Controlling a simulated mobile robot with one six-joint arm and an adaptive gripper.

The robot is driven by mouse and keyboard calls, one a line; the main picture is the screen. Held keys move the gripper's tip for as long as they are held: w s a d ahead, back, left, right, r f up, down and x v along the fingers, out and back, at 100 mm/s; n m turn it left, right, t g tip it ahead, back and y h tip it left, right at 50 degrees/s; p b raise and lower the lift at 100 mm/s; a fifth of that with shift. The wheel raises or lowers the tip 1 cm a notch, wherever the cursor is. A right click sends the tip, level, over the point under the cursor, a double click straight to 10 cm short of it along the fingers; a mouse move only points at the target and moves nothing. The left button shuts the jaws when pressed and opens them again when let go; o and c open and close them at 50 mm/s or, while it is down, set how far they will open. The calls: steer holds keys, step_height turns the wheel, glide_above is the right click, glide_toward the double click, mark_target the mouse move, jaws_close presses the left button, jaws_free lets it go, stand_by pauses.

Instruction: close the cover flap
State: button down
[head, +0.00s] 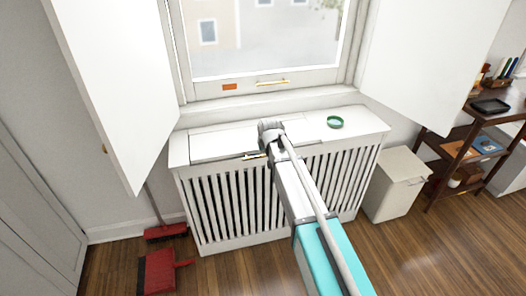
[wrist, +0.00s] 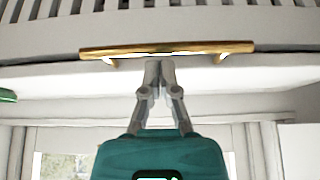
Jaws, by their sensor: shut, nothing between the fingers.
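The cover flap (head: 215,143) is a white panel in the top of the white slatted radiator cover under the window. It lies flat or nearly flat; I cannot tell whether a small gap is left at its edge. Its brass bar handle (head: 253,156) is at the front edge, partly hidden by my arm in the head view. In the wrist view the handle (wrist: 165,48) runs across the upper middle. My gripper (wrist: 160,64) is shut and empty, its fingertips close to the middle of the handle. I cannot tell whether they touch it.
A green dish (head: 335,122) sits on the radiator cover (head: 365,125), right of the flap. White shutters (head: 110,80) stand open on both sides. A white bin (head: 395,185) and a dark shelf (head: 470,145) stand at right, a red dustpan (head: 157,272) at lower left.

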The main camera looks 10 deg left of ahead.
steer(key=f+b, duration=0.3)
steer(key=shift+s, duration=0.2)
steer(key=shift+r, duration=0.2)
stand_by(0.5)
steer(key=r+p, duration=0.4)
steer(key=shift+w+r+p, duration=0.15)
steer(key=shift+w+p, duration=0.15)
steer(key=shift+w, duration=0.1)
steer(key=s+p+v, duration=0.1)
steer(key=p+v, duration=0.6)
steer(key=v, duration=0.2)
steer(key=shift+d+p, duration=0.2)
steer(key=shift+p, duration=0.2)
steer(key=shift+s, duration=0.15)
steer(key=shift+d, duration=0.1)
